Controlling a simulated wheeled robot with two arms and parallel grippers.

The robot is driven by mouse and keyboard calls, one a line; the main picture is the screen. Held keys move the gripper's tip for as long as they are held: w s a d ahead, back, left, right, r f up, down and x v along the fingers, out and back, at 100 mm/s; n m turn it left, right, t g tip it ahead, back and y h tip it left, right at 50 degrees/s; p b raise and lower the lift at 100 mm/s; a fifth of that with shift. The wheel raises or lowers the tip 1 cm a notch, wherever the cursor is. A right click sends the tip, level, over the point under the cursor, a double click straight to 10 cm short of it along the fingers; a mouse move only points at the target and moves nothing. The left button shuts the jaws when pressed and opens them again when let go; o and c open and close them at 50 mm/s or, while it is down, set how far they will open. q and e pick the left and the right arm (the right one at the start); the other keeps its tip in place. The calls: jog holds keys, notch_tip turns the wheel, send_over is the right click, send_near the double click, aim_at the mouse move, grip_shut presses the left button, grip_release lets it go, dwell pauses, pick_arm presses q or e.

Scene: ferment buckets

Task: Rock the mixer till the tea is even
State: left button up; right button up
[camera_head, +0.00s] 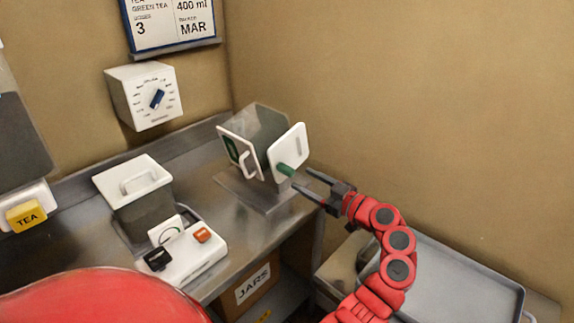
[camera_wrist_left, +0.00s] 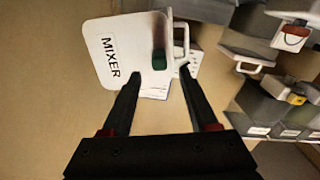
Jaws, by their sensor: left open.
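The mixer (camera_head: 259,133) is a see-through grey box with white end plates on a metal stand. Its plate marked MIXER (camera_wrist_left: 112,52) fills the upper left of the left wrist view. A green handle (camera_head: 285,169) sticks out from the right plate; in the left wrist view the handle (camera_wrist_left: 159,61) lies ahead of the fingertips. My left gripper (camera_head: 301,178) is open, its two dark fingers pointing at the handle, without visible contact. I cannot make out the tea inside the mixer. My right gripper is not in view.
A white-lidded container (camera_head: 133,182) and a white unit with black and orange buttons (camera_head: 190,258) stand on the metal counter. A yellow TEA label (camera_head: 26,215) is at far left. A grey tray (camera_head: 460,283) lies at lower right. The wall is close behind the mixer.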

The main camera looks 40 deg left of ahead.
aim_at(293, 173)
pick_arm(q)
jog(key=a, duration=0.2)
jog(key=a+p, duration=0.1)
jog(key=a, duration=0.4)
jog(key=shift+w+a, duration=0.2)
jog(key=shift+w, duration=0.1)
grip_shut()
dwell(1.0)
